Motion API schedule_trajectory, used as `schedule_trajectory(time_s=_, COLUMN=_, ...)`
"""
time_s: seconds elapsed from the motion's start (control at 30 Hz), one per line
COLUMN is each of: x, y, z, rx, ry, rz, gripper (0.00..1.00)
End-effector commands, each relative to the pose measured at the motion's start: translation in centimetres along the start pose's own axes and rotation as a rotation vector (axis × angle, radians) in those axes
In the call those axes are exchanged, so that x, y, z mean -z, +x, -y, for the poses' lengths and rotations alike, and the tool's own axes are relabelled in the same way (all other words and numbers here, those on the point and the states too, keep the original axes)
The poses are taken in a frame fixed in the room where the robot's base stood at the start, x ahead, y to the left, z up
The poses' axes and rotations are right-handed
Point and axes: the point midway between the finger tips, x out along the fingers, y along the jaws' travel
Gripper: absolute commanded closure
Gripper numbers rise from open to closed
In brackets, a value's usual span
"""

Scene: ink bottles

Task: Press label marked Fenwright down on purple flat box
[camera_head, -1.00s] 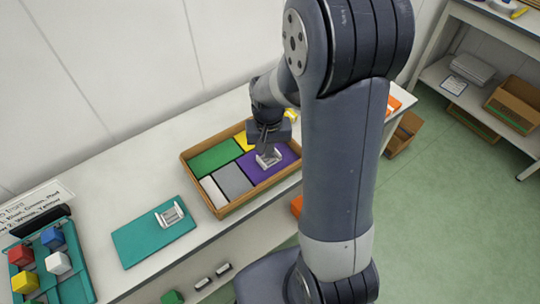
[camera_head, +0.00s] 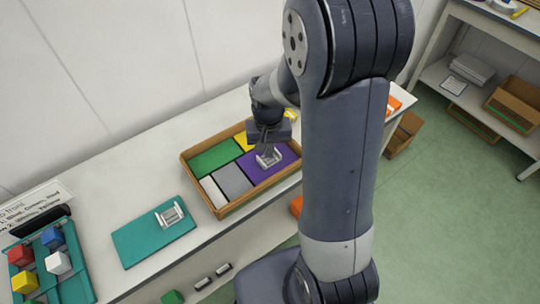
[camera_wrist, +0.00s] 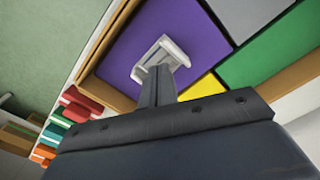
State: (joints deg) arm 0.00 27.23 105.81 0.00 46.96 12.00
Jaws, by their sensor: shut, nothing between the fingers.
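The purple flat box (camera_head: 284,158) lies in the right part of a cardboard tray (camera_head: 222,213). It also fills the upper middle of the wrist view (camera_wrist: 203,38). A small white and grey label piece (camera_head: 269,159) with raised ends lies on the purple box; it shows in the wrist view too (camera_wrist: 178,52). No lettering is readable, so I cannot tell whether it says Fenwright. My gripper (camera_head: 266,149) points down at this piece. In the wrist view its closed fingertips (camera_wrist: 157,68) overlap the piece's middle, with nothing gripped. They seem to touch it, but the exact contact is hidden.
Green (camera_head: 214,158), grey (camera_head: 232,180), white (camera_head: 213,192) and yellow (camera_head: 241,139) flat boxes share the tray. A similar white piece (camera_head: 170,215) sits on a teal flat slab (camera_head: 136,240) at left. A teal rack with coloured blocks (camera_head: 58,263) stands far left.

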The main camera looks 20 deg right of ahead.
Motion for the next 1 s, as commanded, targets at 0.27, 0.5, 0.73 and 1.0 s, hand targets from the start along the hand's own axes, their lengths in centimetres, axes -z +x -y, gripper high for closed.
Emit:
schedule_trajectory(time_s=0.27, x=0.0, y=0.2, z=0.0, rx=0.000, ry=0.000, rz=0.000, gripper=1.00)
schedule_trajectory(time_s=0.5, x=0.0, y=0.6, z=0.0, rx=0.000, ry=0.000, rz=0.000, gripper=1.00)
schedule_trajectory(time_s=0.73, x=0.0, y=0.9, z=0.0, rx=0.000, ry=0.000, rz=0.000, gripper=1.00)
schedule_trajectory(time_s=1.0, x=0.0, y=1.4, z=0.0, rx=0.000, ry=0.000, rz=0.000, gripper=1.00)
